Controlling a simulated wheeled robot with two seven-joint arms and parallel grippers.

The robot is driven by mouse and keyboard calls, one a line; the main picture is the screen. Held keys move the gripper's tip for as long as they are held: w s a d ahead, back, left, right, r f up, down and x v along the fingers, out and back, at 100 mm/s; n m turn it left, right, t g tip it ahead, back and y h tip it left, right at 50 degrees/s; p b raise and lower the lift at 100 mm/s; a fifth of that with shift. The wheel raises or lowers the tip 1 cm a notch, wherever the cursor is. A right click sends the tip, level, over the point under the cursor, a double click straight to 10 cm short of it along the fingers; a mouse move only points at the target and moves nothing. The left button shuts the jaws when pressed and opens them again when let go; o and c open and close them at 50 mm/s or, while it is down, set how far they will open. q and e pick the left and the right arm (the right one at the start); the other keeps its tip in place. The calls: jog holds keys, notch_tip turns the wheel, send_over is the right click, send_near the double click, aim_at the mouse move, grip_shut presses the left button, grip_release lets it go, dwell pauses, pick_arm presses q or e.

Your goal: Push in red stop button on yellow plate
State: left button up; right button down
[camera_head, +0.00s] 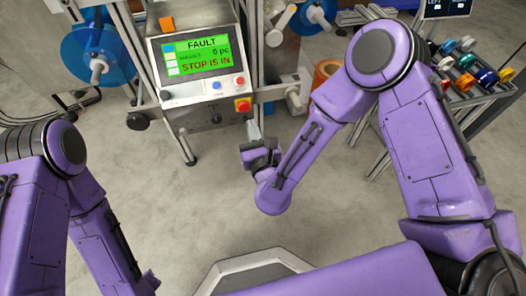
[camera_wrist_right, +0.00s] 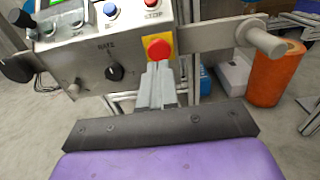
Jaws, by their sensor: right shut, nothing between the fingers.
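The red stop button (camera_head: 242,105) sits on a yellow plate (camera_head: 248,99) at the lower right corner of the control panel. In the right wrist view the red button (camera_wrist_right: 157,48) shows on its yellow plate (camera_wrist_right: 169,40), straight beyond the fingertips. My right gripper (camera_head: 253,126) is shut and empty, its tips just below the button in the head view. In the right wrist view the shut fingers (camera_wrist_right: 158,72) reach up to the button's lower edge; I cannot tell whether they touch it. My left gripper is not in view; only the left arm shows.
The panel screen (camera_head: 203,54) reads FAULT and STOP IS IN. A small red button (camera_head: 239,80) and a blue button (camera_head: 216,85) sit above the plate. An orange roll (camera_wrist_right: 275,80) stands to the right. A rack of reels (camera_head: 475,70) is at far right. The floor in front is clear.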

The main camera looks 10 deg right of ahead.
jog(key=s, duration=0.8)
jog(key=shift+s+f, duration=0.1)
jog(key=s+d+f+n+g, duration=0.45)
jog(key=f+n, duration=0.45)
jog(key=n, duration=0.5)
jog(key=s+d+f+n+g, duration=0.4)
jog(key=d+f+n+g, duration=0.2)
jog(key=f+n, duration=0.5)
jog(key=s+d+f+n+g+h, duration=0.3)
jog(key=s+d+n+g+h, duration=0.15)
jog(key=s+d, duration=0.75)
notch_tip(320, 180, up, 31)
jog(key=w+p, duration=0.1)
jog(key=p, duration=2.9)
jog(key=shift+a+m+p, duration=0.15)
jog(key=shift+m+p, duration=0.2)
jog(key=shift+p, duration=0.05)
